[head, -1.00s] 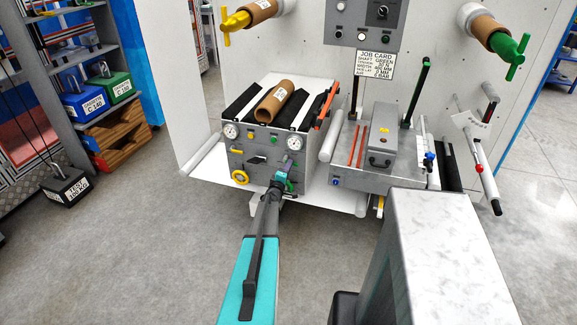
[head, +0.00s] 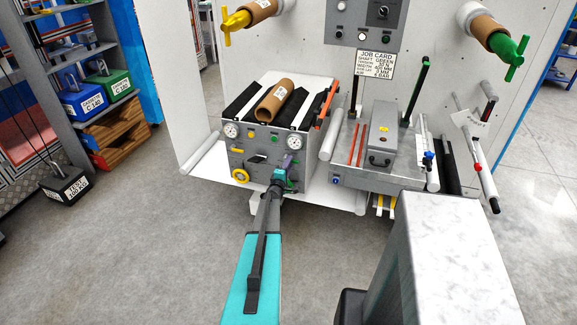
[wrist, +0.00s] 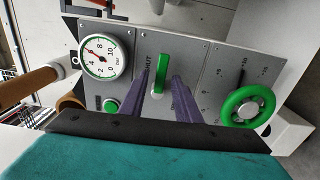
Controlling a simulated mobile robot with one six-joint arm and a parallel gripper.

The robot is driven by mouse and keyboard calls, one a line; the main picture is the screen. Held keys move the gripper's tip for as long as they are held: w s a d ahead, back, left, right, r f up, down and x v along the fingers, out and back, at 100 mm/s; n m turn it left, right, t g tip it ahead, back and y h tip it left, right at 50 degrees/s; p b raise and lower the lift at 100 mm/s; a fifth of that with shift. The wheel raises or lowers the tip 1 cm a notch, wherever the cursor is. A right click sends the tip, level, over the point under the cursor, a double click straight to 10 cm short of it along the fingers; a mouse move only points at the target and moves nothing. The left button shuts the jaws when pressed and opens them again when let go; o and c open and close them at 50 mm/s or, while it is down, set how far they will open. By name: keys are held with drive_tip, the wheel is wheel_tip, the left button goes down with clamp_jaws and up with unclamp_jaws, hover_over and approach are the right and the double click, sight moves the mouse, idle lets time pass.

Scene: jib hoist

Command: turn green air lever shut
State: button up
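The green air lever (wrist: 160,74) sits on a grey panel in the wrist view. It stands upright in the picture, beside the word SHUT (wrist: 148,60) on its left. My gripper (wrist: 166,72) has its two purple fingers spread, one on each side of the lever, with gaps visible. Whether either finger touches the lever I cannot tell. In the head view my gripper (head: 287,168) is at the right part of the grey console's front face (head: 250,150), and it hides the lever there.
In the wrist view a round gauge (wrist: 104,50) and a green button (wrist: 111,105) are left of the lever; a green handwheel (wrist: 248,106) is to its right. A yellow handwheel (head: 240,175) is on the console's left. A cardboard core (head: 275,100) lies on top.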

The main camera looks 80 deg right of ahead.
drive_tip(key=shift+s+a, duration=0.1)
drive_tip(key=shift+a, duration=0.05)
drive_tip(key=w+a+b, duration=0.1)
drive_tip(key=a+b, duration=0.2)
drive_tip(key=a, duration=1)
drive_tip(key=shift+w+a+b, duration=0.25)
drive_tip(key=shift+b, duration=0.15)
idle(0.3)
idle(0.5)
